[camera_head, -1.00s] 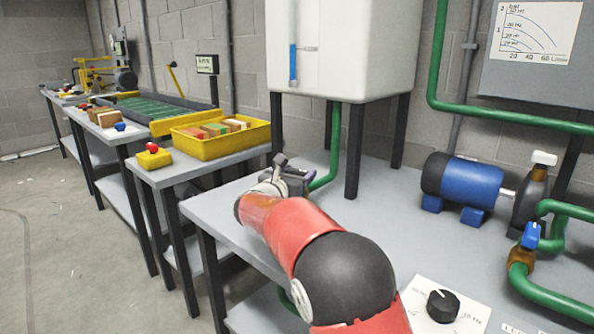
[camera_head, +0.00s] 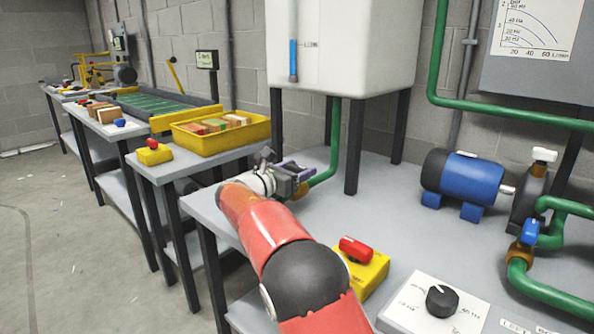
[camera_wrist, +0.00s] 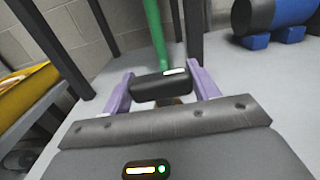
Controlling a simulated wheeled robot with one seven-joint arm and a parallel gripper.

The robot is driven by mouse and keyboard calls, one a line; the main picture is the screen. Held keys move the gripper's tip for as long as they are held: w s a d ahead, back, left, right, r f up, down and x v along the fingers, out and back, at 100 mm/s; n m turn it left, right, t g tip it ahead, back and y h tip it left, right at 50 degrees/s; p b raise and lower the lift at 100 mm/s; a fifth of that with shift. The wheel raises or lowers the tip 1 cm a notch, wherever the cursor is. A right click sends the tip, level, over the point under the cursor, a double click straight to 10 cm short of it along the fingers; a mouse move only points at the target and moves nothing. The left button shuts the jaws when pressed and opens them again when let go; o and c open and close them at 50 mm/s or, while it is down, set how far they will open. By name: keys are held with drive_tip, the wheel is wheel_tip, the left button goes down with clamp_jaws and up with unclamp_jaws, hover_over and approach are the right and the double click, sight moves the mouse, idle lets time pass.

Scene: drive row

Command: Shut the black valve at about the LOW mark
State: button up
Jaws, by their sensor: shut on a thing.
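The black valve handle (camera_wrist: 161,87) sits between the purple fingertips of my gripper (camera_wrist: 159,84) in the wrist view, with a white stripe at its right end. It lies crosswise on a brass-coloured body at the green pipe below the tank. In the head view my gripper (camera_head: 298,178) is shut at that valve, which it mostly hides. The white tank (camera_head: 345,65) carries a blue level gauge (camera_head: 293,60). The top of the blue stands about level with, or slightly above, the small mark (camera_head: 310,44), whose lettering is too small to read surely.
A yellow box with a red switch (camera_head: 355,248) stands right of my arm. A black dial (camera_head: 441,300) sits on a white plate. A blue pump motor (camera_head: 463,180) and a blue-handled valve (camera_head: 530,232) are at right. A yellow tray of blocks (camera_head: 222,140) stands left. Tank legs flank the valve.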

drive_tip(key=o, duration=1)
drive_tip(key=shift+a, duration=0.1)
drive_tip(key=b+v, duration=0.1)
drive_tip(key=v, duration=0.6)
drive_tip(key=shift+s+a, duration=0.2)
drive_tip(key=shift+s, duration=0.15)
